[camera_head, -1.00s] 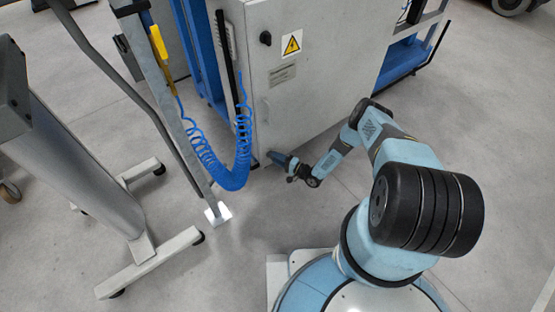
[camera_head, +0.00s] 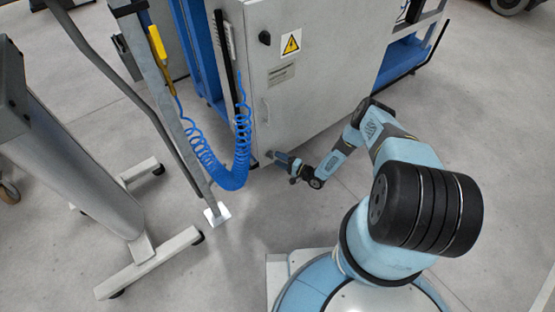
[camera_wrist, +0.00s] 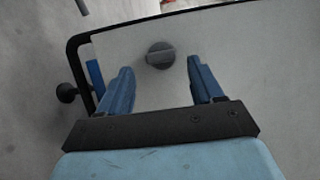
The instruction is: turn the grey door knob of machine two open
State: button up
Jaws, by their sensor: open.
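A round dark grey knob (camera_wrist: 160,55) with a raised bar across it sits on a pale panel (camera_wrist: 230,50) in the wrist view. The bar lies nearly level in that picture. My gripper (camera_wrist: 162,82) is open, with one blue finger to the left of the knob and one to the right. The fingers stand apart from the knob, and nothing is between them. In the head view, my gripper (camera_head: 272,155) is low in front of the grey cabinet (camera_head: 325,85). The knob from the wrist view cannot be made out there.
A black knob (camera_head: 265,38) and a yellow warning sign (camera_head: 291,43) are higher on the cabinet. A blue coiled hose (camera_head: 225,178) and a metal stand (camera_head: 217,213) are left of my gripper. Open floor (camera_head: 245,240) lies in front.

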jog(key=v, duration=1.2)
jog(key=shift+f, duration=0.2)
